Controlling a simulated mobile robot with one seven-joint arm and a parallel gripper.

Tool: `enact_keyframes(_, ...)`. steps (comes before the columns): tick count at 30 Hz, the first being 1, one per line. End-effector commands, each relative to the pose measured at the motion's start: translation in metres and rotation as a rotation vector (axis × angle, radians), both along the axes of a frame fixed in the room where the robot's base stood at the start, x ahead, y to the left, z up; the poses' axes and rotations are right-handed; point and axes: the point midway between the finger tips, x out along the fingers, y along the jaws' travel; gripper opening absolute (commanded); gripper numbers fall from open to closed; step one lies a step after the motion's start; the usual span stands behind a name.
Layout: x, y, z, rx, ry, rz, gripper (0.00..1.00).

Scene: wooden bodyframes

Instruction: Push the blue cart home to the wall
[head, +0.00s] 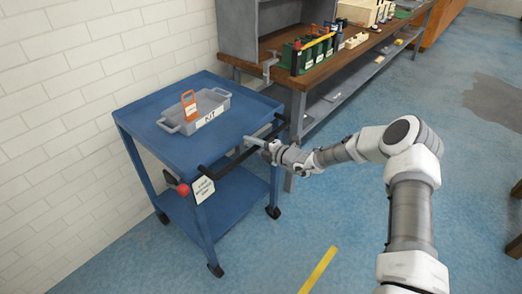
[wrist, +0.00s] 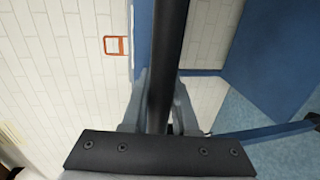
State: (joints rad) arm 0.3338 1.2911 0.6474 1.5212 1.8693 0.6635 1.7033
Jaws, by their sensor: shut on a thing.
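The blue cart (head: 185,145) stands beside the white brick wall (head: 60,105), with its left and back sides near it; I cannot tell whether it touches. Its black push handle (head: 235,162) runs along the near side. My gripper (head: 262,144) is at the handle's right part, and in the wrist view my gripper (wrist: 160,110) is shut on the black bar (wrist: 168,60), one finger on each side. A red knob (head: 183,189) and a white tag (head: 202,190) are at the handle's left end.
A grey tray (head: 197,122) marked KIT with an orange-framed item (head: 189,104) sits on the cart top. A wooden workbench (head: 330,55) with tools stands close at the cart's right. A yellow line (head: 318,270) marks the open blue floor in front.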

Motion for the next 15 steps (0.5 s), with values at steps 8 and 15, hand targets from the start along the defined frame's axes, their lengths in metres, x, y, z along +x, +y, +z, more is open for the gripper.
enact_keyframes(8,0.012,0.017,0.000,0.000,-0.001,0.000,0.00)
enact_keyframes(15,0.015,0.019,0.001,0.001,-0.001,-0.001,0.00)
